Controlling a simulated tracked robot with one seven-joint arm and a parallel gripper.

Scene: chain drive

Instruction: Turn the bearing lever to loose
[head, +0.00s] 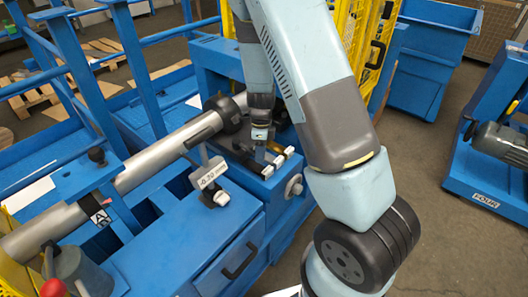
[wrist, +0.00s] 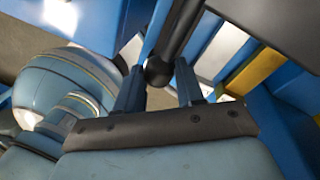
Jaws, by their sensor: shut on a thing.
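The bearing lever (wrist: 157,72) shows in the wrist view as a dark rod with a round black knob at its near end. My gripper (wrist: 159,82) has one finger on each side of the knob and is shut on the lever. In the head view my gripper (head: 262,146) reaches down to the blue machine housing, beside the grey shaft's dark end. There the lever is mostly hidden by my gripper and too small to make out, and I cannot read which setting it points to.
White-topped blocks (head: 279,161) sit close to my gripper. A yellow mesh guard (head: 362,35) stands behind my arm.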

